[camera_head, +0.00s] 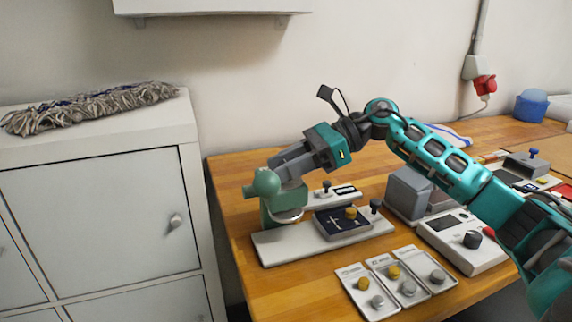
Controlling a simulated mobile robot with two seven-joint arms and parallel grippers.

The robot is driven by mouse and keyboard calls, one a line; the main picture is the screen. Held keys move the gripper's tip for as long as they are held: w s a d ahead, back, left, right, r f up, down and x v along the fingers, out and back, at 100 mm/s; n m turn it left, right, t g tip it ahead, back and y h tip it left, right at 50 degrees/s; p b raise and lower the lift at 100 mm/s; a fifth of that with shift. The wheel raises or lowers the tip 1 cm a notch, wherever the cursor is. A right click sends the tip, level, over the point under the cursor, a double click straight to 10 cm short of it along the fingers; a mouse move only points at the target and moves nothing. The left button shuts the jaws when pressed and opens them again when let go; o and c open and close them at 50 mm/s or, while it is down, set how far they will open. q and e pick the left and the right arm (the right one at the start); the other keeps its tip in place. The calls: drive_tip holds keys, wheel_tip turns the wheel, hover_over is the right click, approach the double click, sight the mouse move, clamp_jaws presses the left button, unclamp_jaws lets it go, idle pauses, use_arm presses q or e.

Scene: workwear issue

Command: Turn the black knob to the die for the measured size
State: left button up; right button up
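Several black knobs are in view on the wooden table. The largest black knob (472,239) is on a pale control box (452,247) at the front right. A smaller black knob (375,205) stands at the right of the green press's pale base (275,248), and another (326,187) stands farther back. The green press (275,194) is at the left of that base. My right gripper (278,168) reaches in from the right, with its grey fingers at the press's upper part. Its finger gap and any contact are unclear. Die markings cannot be read. My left gripper is out of view.
A dark tray (324,231) holds a gold piece and small metal items. Several gold and silver round pieces lie in pale trays (368,304) at the front edge. A grey block (408,192) stands under my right arm. A white cabinet (102,205) is on the left.

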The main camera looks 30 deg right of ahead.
drive_tip(key=c, duration=0.3)
drive_tip(key=shift+f+m+t+h+b, duration=0.25)
drive_tip(key=shift+m+t+b, duration=0.25)
drive_tip(key=shift+b, duration=0.25)
drive_tip(key=shift+m+t+h+b, duration=0.45)
drive_tip(key=shift+m+t+b, duration=0.25)
drive_tip(key=shift+b, duration=0.15)
drive_tip(key=shift+s+m+t+h+b, duration=0.1)
drive_tip(key=shift+m+t+h+b, duration=0.4)
drive_tip(key=shift+m+t+b, duration=0.25)
drive_tip(key=shift+r+m+t+h, duration=0.2)
drive_tip(key=shift+m+t+h, duration=0.55)
drive_tip(key=shift+m+h, duration=0.1)
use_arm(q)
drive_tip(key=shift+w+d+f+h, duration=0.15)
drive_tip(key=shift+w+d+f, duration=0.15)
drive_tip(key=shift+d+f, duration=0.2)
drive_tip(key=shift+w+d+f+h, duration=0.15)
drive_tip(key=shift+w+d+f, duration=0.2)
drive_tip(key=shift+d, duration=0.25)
use_arm(e)
drive_tip(key=shift+m+t+h, duration=0.5)
drive_tip(key=shift+m+h, duration=0.05)
drive_tip(key=shift+m, duration=0.05)
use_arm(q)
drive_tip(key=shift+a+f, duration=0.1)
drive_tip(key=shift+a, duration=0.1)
use_arm(e)
drive_tip(key=shift+m, duration=0.4)
drive_tip(key=o, duration=0.9)
